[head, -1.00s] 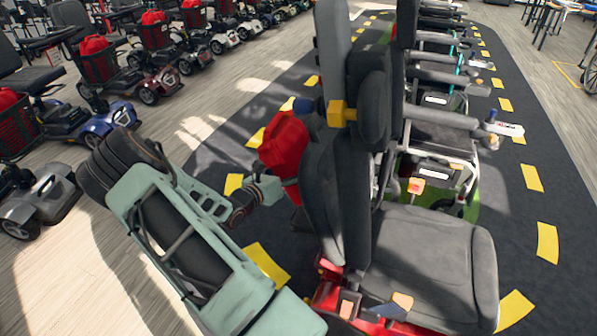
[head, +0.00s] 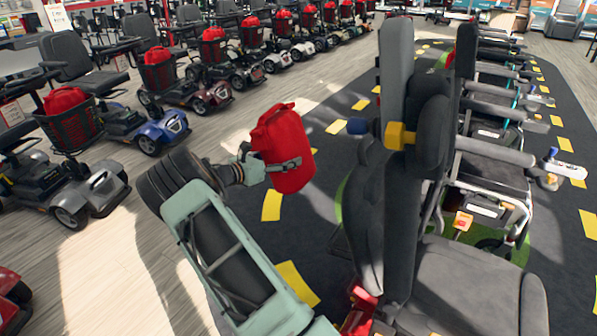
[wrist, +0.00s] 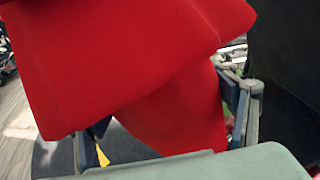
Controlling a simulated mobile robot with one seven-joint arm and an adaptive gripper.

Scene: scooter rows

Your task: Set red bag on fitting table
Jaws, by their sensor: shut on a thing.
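A red bag (head: 284,142) with a rounded, folded top hangs upright in the middle of the head view. My gripper (head: 272,170) is shut on its lower part, with a finger lying across its front. The bag is held in the air above the grey floor strip, left of a dark wheelchair. In the wrist view the red bag (wrist: 140,65) fills most of the picture between the gripper's two fingers (wrist: 168,130). I cannot pick out a fitting table in either view.
Close on the right stands a tall black wheelchair seat (head: 470,280), with more wheelchairs behind it. A row of scooters (head: 150,125) with red bags in their baskets runs along the left. Wooden floor (head: 125,265) lies open between the scooters and the dark mat.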

